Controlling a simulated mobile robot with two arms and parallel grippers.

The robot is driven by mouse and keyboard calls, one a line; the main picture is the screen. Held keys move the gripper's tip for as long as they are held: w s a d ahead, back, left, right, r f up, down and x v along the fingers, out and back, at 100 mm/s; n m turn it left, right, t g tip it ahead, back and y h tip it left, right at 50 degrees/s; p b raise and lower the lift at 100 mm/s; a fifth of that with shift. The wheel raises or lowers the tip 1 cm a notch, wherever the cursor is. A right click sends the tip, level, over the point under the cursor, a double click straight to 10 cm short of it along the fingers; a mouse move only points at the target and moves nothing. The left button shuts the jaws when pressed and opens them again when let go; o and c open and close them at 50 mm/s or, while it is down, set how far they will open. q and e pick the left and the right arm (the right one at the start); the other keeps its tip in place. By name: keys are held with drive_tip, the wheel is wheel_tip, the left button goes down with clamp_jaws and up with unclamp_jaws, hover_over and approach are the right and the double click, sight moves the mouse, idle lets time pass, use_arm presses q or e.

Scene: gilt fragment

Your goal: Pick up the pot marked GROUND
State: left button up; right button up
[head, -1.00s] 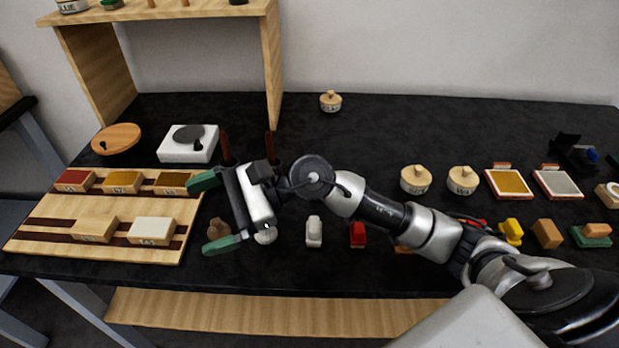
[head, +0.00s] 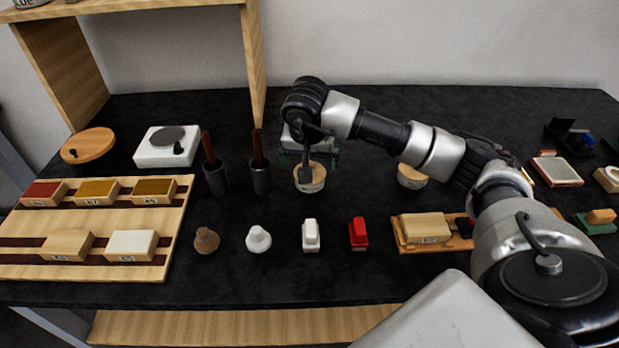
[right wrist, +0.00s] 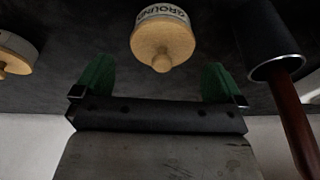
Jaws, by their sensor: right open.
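The round pot marked GROUND (right wrist: 164,35) has a pale wooden lid with a knob. Its label reads clearly in the right wrist view. In the head view the pot (head: 309,180) stands upright on the dark table, its upper part partly covered by my right arm. My right gripper (head: 308,158) is just behind and above the pot. It is open and empty; in the right wrist view its green fingers (right wrist: 157,72) are apart, with the pot between their lines but beyond the tips. My left gripper is not in view.
A similar pot (head: 412,177) stands to the right, partly behind my arm. A dark holder with a reddish handle (head: 260,178) stands close to the left.

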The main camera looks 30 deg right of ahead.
drive_tip(key=shift+a+p+x, duration=0.2)
drive_tip(key=shift+p+x, duration=0.25)
drive_tip(key=shift+x, duration=2.25)
drive_tip(key=c, duration=1.8)
